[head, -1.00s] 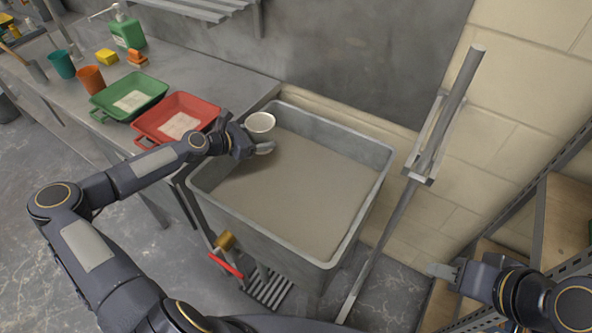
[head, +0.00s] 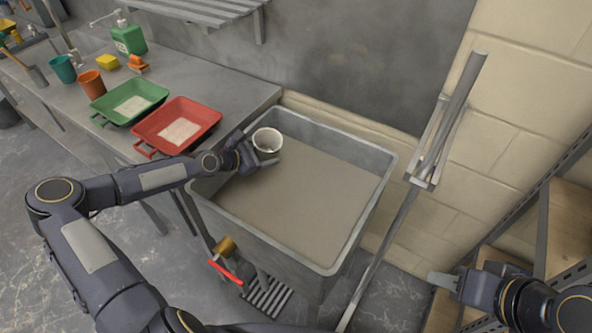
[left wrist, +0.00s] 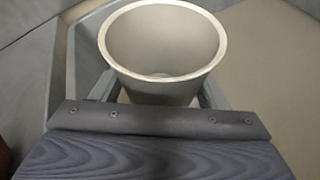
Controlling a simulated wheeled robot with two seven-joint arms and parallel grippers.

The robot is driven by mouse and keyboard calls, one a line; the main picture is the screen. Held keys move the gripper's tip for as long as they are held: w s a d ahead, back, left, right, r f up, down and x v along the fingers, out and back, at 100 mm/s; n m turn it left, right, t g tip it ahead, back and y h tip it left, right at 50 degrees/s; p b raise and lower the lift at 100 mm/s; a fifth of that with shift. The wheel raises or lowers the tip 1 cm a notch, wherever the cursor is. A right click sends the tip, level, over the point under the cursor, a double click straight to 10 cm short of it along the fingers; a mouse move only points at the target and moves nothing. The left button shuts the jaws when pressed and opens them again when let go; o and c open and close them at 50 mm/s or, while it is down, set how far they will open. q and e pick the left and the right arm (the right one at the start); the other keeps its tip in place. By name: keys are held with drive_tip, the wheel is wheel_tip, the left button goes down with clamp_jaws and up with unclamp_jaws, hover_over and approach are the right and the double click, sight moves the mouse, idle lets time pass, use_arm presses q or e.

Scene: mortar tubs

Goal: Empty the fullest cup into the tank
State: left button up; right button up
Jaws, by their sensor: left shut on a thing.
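A white cup (head: 267,141) is held by my left gripper (head: 262,158) above the left part of the grey tank (head: 340,268). In the left wrist view the cup (left wrist: 165,50) stands between the fingers with its mouth toward the camera. Its inside looks pale, and I cannot make out any contents. The tank has a flat grey-brown surface inside. A teal cup (head: 63,69) and an orange cup (head: 91,84) stand on the bench at the left; their contents are not clear. My right gripper (head: 445,280) is at the lower right, away from the tank, its jaw opening unclear.
A red tray (head: 205,112) and a green tray (head: 153,92) lie on the bench (head: 235,85) left of the tank. A slanted metal pole (head: 455,100) stands right of the tank. A shelf rack (head: 545,215) is at the far right.

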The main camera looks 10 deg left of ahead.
sight(279, 136)
use_arm(q)
drive_tip(key=shift+s+d+m+y, duration=0.1)
drive_tip(key=shift+d+m+y, duration=0.15)
drive_tip(key=shift+m+y, duration=0.05)
drive_tip(key=shift+s+d+r+m, duration=0.15)
drive_tip(key=shift+d+r+m, duration=0.1)
drive_tip(key=shift+m, duration=0.15)
drive_tip(key=shift+s+d+y, duration=0.1)
drive_tip(key=shift+d+y, duration=0.1)
drive_tip(key=shift+y, duration=0.1)
drive_tip(key=shift+s+d+r+m+t+b, duration=0.1)
drive_tip(key=shift+m+t+b, duration=0.25)
drive_tip(key=shift+b, duration=0.2)
drive_tip(key=r+m+b, duration=0.1)
drive_tip(key=b, duration=0.2)
drive_tip(key=r+m+t+y+b, duration=0.1)
drive_tip(key=b, duration=0.2)
drive_tip(key=d+m+y+b, duration=0.1)
drive_tip(key=b, duration=0.2)
drive_tip(key=shift+s+d+r+t, duration=0.1)
drive_tip(key=shift+s+r+t, duration=0.25)
drive_tip(key=shift+s+r, duration=0.05)
drive_tip(key=shift+r+m, duration=0.2)
drive_tip(key=shift+m, duration=0.05)
drive_tip(key=shift+r+m+t+y+b, duration=0.3)
drive_tip(key=shift+r+m+b, duration=0.1)
drive_tip(key=shift+r+b, duration=0.2)
drive_tip(key=shift+s+r+m, duration=0.1)
drive_tip(key=shift+r+m, duration=0.15)
drive_tip(key=shift+m, duration=0.05)
